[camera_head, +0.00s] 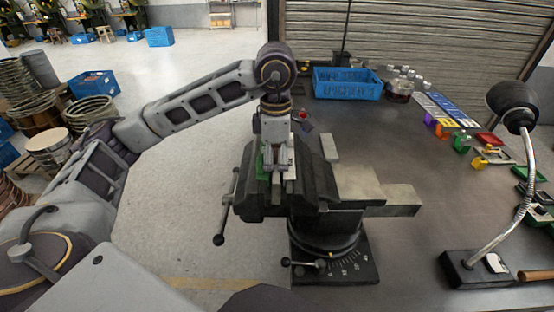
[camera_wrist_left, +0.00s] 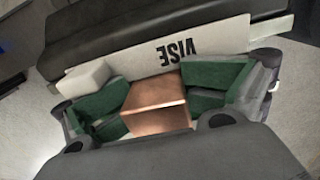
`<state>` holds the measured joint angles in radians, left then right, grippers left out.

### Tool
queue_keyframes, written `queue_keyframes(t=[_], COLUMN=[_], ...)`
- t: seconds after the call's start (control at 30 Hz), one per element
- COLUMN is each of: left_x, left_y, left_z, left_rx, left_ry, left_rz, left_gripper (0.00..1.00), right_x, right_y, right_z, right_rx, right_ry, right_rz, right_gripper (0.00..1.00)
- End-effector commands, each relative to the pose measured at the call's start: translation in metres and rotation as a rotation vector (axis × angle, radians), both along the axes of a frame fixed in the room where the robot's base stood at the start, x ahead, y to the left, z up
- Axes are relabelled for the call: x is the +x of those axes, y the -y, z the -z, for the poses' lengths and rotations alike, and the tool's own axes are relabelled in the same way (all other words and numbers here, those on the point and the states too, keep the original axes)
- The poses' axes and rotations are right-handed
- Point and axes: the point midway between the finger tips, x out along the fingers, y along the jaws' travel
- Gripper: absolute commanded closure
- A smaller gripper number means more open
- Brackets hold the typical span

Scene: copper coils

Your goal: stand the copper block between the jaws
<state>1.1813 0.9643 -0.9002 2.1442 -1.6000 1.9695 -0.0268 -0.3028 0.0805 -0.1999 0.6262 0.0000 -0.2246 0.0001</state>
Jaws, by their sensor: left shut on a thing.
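The copper block (camera_wrist_left: 157,102) shows in the left wrist view, held between the green finger pads of my left gripper (camera_wrist_left: 160,105). In the head view my left gripper (camera_head: 276,168) points down over the black vise (camera_head: 322,228), at its jaws. The block is hidden there behind the gripper. In the wrist view a pale strip (camera_wrist_left: 125,72) marked VISE lies just beyond the block, along a dark jaw (camera_wrist_left: 140,28). I cannot tell whether the block touches the vise or how deep it sits. My right gripper is not in view.
The vise handle (camera_head: 228,205) sticks out at the vise's left side. A desk lamp (camera_head: 510,110) stands on the bench (camera_head: 425,235) at the right. A blue crate (camera_head: 347,84) and several small coloured bins are farther back.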

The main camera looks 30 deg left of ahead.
Motion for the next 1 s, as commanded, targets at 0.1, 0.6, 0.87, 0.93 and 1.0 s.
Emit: queue_keyframes(t=[0.1, 0.6, 0.87, 0.93, 1.0], left_x=[-0.0014, -0.0011, -0.0009, -0.0008, -0.0008], left_y=[-0.002, -0.0021, -0.0016, -0.0014, -0.0011], left_z=[0.0068, 0.0064, 0.004, 0.0015, -0.0016], left_rx=[0.008, 0.007, 0.007, 0.006, 0.005], left_ry=[-0.013, -0.01, -0.009, -0.008, -0.008], left_rz=[-0.002, -0.002, -0.002, -0.001, -0.001], left_gripper=[0.59, 0.0, 0.0, 0.0, 0.0], right_x=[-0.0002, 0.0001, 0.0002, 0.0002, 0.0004], right_y=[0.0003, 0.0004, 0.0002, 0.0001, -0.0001], right_z=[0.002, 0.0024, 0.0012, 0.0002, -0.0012], right_rx=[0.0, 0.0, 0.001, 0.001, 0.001], right_ry=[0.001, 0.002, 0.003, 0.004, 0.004], right_rz=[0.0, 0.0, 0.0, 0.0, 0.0], right_gripper=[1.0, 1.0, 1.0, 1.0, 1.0])
